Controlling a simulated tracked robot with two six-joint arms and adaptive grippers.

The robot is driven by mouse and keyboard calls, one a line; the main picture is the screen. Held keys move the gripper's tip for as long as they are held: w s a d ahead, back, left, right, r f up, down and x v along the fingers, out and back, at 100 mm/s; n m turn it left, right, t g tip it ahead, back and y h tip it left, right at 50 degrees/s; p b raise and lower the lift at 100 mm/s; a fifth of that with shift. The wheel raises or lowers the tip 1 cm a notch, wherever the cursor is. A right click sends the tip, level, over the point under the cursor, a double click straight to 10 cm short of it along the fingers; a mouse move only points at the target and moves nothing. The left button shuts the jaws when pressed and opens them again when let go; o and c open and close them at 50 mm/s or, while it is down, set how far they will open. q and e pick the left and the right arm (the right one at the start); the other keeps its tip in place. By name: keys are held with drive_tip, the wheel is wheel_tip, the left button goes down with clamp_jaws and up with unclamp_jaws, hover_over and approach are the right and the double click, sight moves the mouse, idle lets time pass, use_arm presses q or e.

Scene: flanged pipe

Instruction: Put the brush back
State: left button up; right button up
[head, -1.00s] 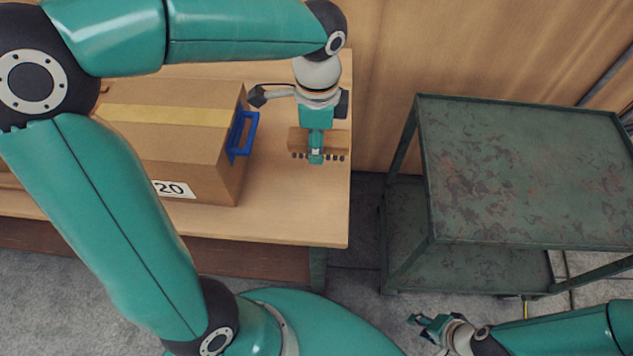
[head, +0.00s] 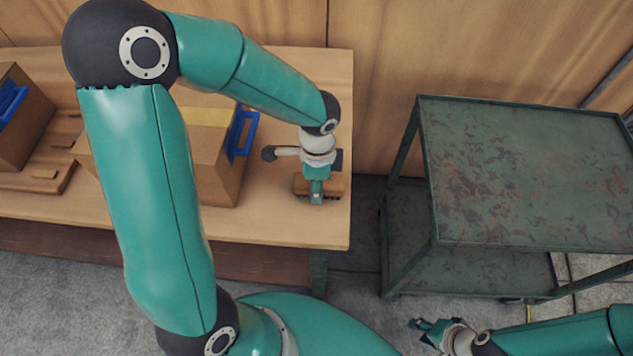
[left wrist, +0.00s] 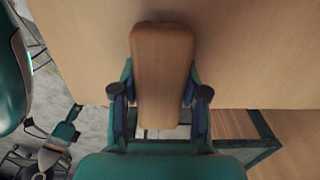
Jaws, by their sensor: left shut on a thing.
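The brush (head: 335,186) has a plain wooden block for a back. It is over the right end of the wooden table (head: 272,222), low near the top; whether it touches cannot be told. My left gripper (head: 317,197) is shut on it, pointing down. In the left wrist view the brush (left wrist: 162,70) sits between the two fingers of the left gripper (left wrist: 160,95), its bristles hidden. My right gripper (head: 427,327) is open and empty at the bottom of the head view, below the green cart.
A cardboard box (head: 212,165) with a blue handle (head: 241,133) stands left of the brush. Another box (head: 22,115) sits on a wooden pallet (head: 45,180) at far left. The rusty green cart (head: 530,170) stands right of the table, its top empty.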

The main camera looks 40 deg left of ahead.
use_arm(q)
drive_tip(key=shift+f, duration=0.1)
drive_tip(key=o, duration=1.2)
drive_tip(key=shift+r, duration=0.3)
wheel_tip(320, 180, up, 12)
drive_tip(key=p, duration=0.1)
drive_tip(key=shift+f, duration=0.1)
